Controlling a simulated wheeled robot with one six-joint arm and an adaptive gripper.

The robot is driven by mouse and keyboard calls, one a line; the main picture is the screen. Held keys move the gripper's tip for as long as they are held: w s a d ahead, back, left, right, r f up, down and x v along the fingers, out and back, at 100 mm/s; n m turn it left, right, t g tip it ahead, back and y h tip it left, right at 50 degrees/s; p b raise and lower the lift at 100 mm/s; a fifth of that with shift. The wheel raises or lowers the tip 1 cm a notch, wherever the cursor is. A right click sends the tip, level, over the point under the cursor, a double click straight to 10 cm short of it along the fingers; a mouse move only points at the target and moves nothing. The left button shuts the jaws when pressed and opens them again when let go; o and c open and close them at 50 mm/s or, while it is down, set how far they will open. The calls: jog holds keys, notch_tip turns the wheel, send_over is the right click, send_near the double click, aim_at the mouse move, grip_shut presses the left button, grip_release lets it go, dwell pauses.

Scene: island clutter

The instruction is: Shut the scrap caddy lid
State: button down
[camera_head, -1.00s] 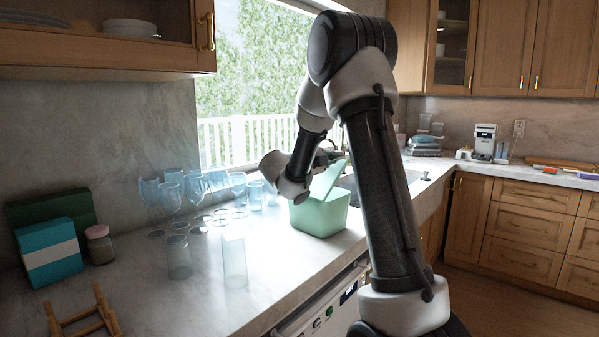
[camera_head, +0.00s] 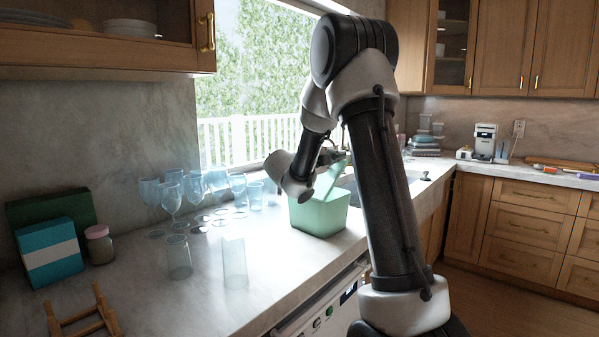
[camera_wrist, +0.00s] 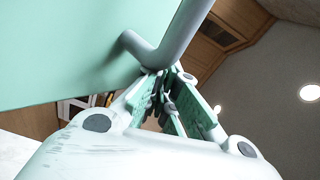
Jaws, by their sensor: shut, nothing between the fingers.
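The scrap caddy (camera_head: 320,214) is a mint-green open-topped bin on the counter near the window. Its lid (camera_head: 331,180) stands raised and tilted up in the head view. In the wrist view the lid (camera_wrist: 60,50) fills the upper left as a broad green face with a grey-green bar along its edge. My gripper (camera_wrist: 168,88) is shut and empty, its fingertips close to that bar; I cannot tell whether they touch it. In the head view the fingers are mostly hidden behind my arm.
Several blue glasses (camera_head: 171,197) stand left of the caddy, with clear tumblers (camera_head: 234,262) nearer. A teal box (camera_head: 50,252), a pink jar (camera_head: 100,244) and a wooden rack (camera_head: 82,318) are at left. A sink (camera_head: 349,184) lies behind the caddy. The counter (camera_head: 290,265) in front is clear.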

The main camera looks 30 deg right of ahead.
jog(key=shift+x, duration=1.2)
dwell(0.5)
jog(key=shift+v, duration=2.5)
jog(key=s+a+m+g+y, duration=0.2)
jog(key=s+m+g+y, duration=0.4)
jog(key=s+m, duration=1.55)
jog(key=s+a+f+m+t+y, duration=0.2)
jog(key=s+a+m+y, duration=0.3)
jog(key=a+m, duration=0.3)
jog(key=s+a+f+m+t+y, duration=0.3)
jog(key=s+a+f+m+y, duration=0.2)
jog(key=s+a+m, duration=0.3)
jog(key=a+m+y, duration=0.1)
jog(key=m, duration=0.2)
jog(key=shift+a+m, duration=0.2)
jog(key=shift+m, duration=0.15)
